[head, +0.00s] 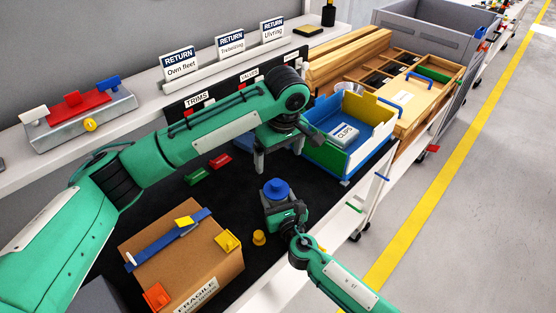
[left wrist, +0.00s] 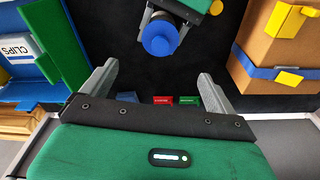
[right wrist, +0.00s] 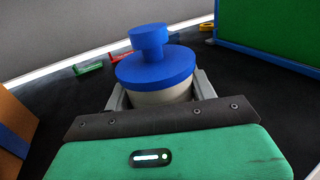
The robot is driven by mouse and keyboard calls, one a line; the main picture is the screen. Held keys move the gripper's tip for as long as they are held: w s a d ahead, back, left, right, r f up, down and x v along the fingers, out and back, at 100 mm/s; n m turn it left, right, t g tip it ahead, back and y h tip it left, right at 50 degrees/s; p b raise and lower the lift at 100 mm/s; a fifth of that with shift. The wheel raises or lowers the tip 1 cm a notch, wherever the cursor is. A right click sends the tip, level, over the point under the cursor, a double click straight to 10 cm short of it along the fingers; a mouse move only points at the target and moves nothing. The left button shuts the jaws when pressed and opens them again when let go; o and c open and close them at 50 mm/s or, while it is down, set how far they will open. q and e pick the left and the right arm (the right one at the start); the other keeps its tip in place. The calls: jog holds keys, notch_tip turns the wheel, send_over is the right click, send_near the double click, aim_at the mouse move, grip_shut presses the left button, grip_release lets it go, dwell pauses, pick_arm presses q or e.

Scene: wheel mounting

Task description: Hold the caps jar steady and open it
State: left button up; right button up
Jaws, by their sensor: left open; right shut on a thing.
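The caps jar has a blue lid with a knob (head: 276,188) and a pale body (right wrist: 160,96). It stands upright on the black mat, and the lid sits on it. My right gripper (head: 284,212) is shut around the jar's body below the lid; its fingers show on both sides in the right wrist view (right wrist: 158,98). My left gripper (left wrist: 160,80) is open and empty, away from the jar, on the far side of the mat. In the left wrist view the blue lid (left wrist: 159,36) shows beyond the fingertips. The jar's body is mostly hidden there.
A cardboard box (head: 205,255) with a blue strap stands left of the jar. A small yellow piece (head: 259,238) lies between them. A blue, green and yellow CLIPS bin (head: 330,158) stands at the right. Red (head: 219,160) and green (head: 196,176) pieces lie behind.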

aim_at(276, 182)
pick_arm(q)
jog(key=f, duration=0.7)
jog(key=w+f, duration=0.1)
jog(key=f, duration=0.3)
jog(key=shift+a+f, duration=0.35)
jog(key=shift+a, duration=0.05)
jog(key=c, duration=1.2)
jog(key=shift+r, duration=0.2)
jog(key=shift+r, duration=1)
jog(key=shift+r, duration=2)
pick_arm(e)
jog(key=o, duration=1.4)
